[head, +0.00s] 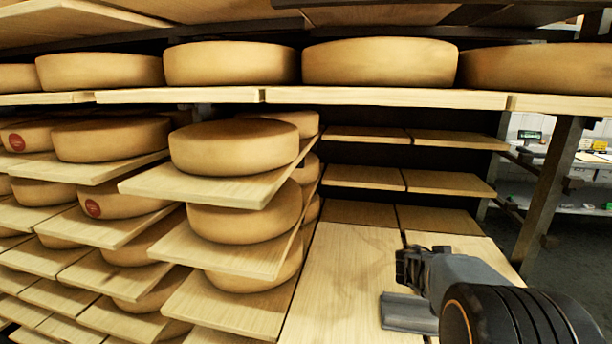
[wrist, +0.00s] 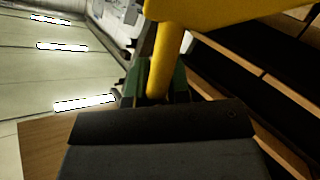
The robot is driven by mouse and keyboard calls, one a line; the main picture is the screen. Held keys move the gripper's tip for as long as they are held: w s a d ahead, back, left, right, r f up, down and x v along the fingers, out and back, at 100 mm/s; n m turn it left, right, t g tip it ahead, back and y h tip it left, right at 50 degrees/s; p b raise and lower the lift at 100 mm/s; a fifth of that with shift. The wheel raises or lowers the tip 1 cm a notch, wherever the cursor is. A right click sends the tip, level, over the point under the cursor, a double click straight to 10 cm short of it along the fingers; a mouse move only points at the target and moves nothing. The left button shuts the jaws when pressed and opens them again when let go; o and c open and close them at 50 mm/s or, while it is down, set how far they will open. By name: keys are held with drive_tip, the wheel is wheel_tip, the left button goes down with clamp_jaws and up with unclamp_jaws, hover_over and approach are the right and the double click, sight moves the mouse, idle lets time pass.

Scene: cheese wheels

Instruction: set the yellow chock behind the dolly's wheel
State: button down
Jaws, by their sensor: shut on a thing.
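The yellow chock (wrist: 245,14) shows at the top of the wrist view, with a round yellow handle (wrist: 165,58) coming down from it. My gripper (wrist: 165,85) is shut on this handle, between its dark green fingers. Only part of the chock is in the frame. In the head view my arm reaches in from the lower right, in front of a bare board. I cannot make out the chock there. I see neither the dolly nor its wheel in either view.
Wooden shelves with several cheese wheels (head: 234,147) fill the left and middle of the head view. An upper shelf (head: 390,97) with more wheels runs across above my arm. A dark rack post (head: 547,190) stands at the right, with open floor beyond it.

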drive_tip(key=w+a+f+n+t+y+p, duration=0.1)
drive_tip(key=a+n+t+y+p, duration=0.3)
drive_tip(key=a, duration=0.9)
drive_tip(key=w+a+f+n+t+y+p, duration=0.1)
drive_tip(key=a+n+t+y+p, duration=0.3)
drive_tip(key=a, duration=0.9)
drive_tip(key=w+n+t+y, duration=0.1)
drive_tip(key=n, duration=0.2)
drive_tip(key=shift+a+t+p, duration=0.25)
drive_tip(key=shift+t+p, duration=0.05)
drive_tip(key=shift+a, duration=0.15)
